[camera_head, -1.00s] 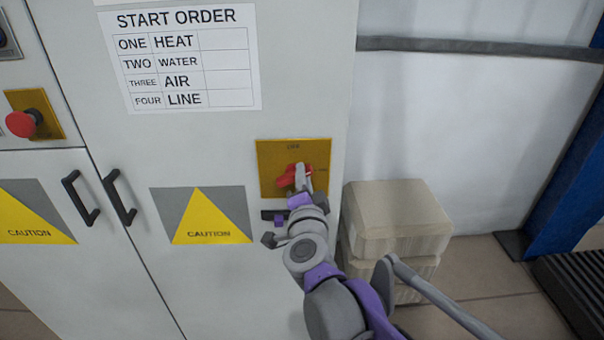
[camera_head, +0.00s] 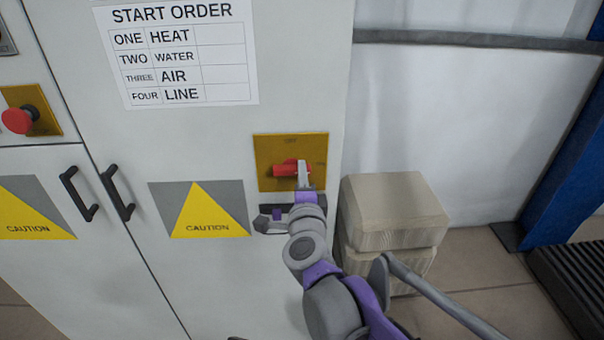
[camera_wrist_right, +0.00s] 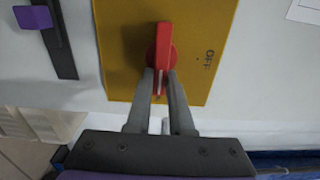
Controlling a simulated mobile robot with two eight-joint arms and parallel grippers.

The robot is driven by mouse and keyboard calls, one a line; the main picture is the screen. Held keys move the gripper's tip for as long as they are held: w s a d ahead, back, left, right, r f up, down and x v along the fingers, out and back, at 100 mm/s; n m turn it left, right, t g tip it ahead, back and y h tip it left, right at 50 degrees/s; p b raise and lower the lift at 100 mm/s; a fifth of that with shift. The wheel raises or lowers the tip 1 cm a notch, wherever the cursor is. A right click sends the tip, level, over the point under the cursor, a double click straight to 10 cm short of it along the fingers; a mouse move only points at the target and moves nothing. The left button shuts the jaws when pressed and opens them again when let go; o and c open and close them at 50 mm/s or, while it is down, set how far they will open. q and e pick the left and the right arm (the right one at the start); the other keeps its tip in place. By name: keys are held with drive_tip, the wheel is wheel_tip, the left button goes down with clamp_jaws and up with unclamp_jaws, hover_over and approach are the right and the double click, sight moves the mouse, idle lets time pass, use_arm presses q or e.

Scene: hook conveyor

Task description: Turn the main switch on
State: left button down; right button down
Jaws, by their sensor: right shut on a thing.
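The main switch is a red rotary handle (camera_head: 286,168) on a yellow plate (camera_head: 265,182) on the cabinet front. The handle lies about level in the head view. In the right wrist view the handle (camera_wrist_right: 163,45) points up the picture, with the word OFF off to its right side on the yellow plate (camera_wrist_right: 125,50). My right gripper (camera_head: 303,170) is at the handle's right end. The right wrist view shows its two fingers (camera_wrist_right: 163,88) closed on either side of the handle's near end. My left gripper is out of view.
A dark bar latch (camera_head: 266,224) sits just below the switch plate, close to my wrist. A red emergency button (camera_head: 17,120) and black door handles (camera_head: 117,192) are left. Stacked pale blocks (camera_head: 395,215) stand on the floor right of the cabinet.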

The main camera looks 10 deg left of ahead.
drive_tip(key=c, duration=0.8)
unclamp_jaws()
drive_tip(key=v, duration=1.1)
drive_tip(key=shift+b, duration=0.45)
drive_tip(key=shift+w, duration=0.1)
drive_tip(key=s+d+f+n+g+h+p, duration=0.1)
drive_tip(key=s+d+f+n+g, duration=0.5)
drive_tip(key=d+f, duration=0.6)
drive_tip(key=s+d+f+n+g+h+p, duration=0.1)
drive_tip(key=s+d+f+n+g+h, duration=0.3)
drive_tip(key=s+d+f+n, duration=0.5)
drive_tip(key=s+d+f+g, duration=0.2)
drive_tip(key=d+f, duration=0.1)
drive_tip(key=d, duration=0.3)
drive_tip(key=shift+s+d+p, duration=0.25)
drive_tip(key=shift+s+p, duration=0.05)
